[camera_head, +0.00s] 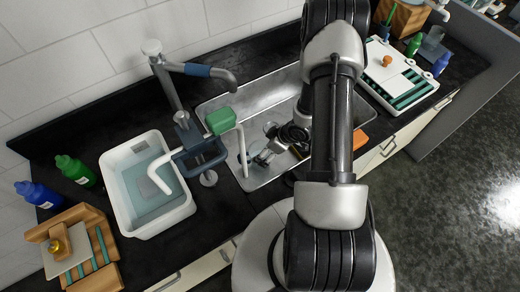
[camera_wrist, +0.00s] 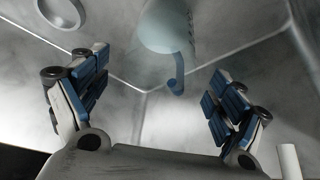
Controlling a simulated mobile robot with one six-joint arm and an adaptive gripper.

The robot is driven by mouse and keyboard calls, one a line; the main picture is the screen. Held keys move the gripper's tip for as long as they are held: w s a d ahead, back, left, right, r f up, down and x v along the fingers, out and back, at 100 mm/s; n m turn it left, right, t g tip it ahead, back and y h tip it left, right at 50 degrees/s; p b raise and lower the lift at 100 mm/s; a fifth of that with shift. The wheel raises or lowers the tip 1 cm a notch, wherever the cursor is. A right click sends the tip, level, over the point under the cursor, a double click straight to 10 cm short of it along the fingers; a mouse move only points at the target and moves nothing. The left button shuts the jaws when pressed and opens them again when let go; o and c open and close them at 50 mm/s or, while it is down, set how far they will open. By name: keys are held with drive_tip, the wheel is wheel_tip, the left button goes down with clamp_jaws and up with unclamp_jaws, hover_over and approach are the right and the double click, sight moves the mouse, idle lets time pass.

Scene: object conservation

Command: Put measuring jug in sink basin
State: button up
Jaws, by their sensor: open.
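The measuring jug (camera_wrist: 168,28) is pale blue and see-through, with graduation marks and a blue hooked handle (camera_wrist: 176,78). In the wrist view it is at the top centre, inside the grey metal sink basin (camera_wrist: 130,110), its upper part cut off by the frame. I cannot tell whether it is upright or tilted. My gripper (camera_wrist: 160,75) is open and empty, with the jug beyond and between its fingers, apart from them. In the head view my gripper (camera_head: 258,158) is low over the sink basin (camera_head: 262,95), and my arm hides much of it.
A white tub (camera_head: 115,172) with water stands left of the sink. A tap (camera_head: 170,85) and a green block (camera_head: 220,120) are at the sink's left edge. A white spout (camera_head: 242,150) stands close to my gripper. A tray (camera_head: 375,75) with a board lies right.

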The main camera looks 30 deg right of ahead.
drive_tip(key=p+v, duration=0.1)
drive_tip(key=v, duration=0.4)
idle(0.4)
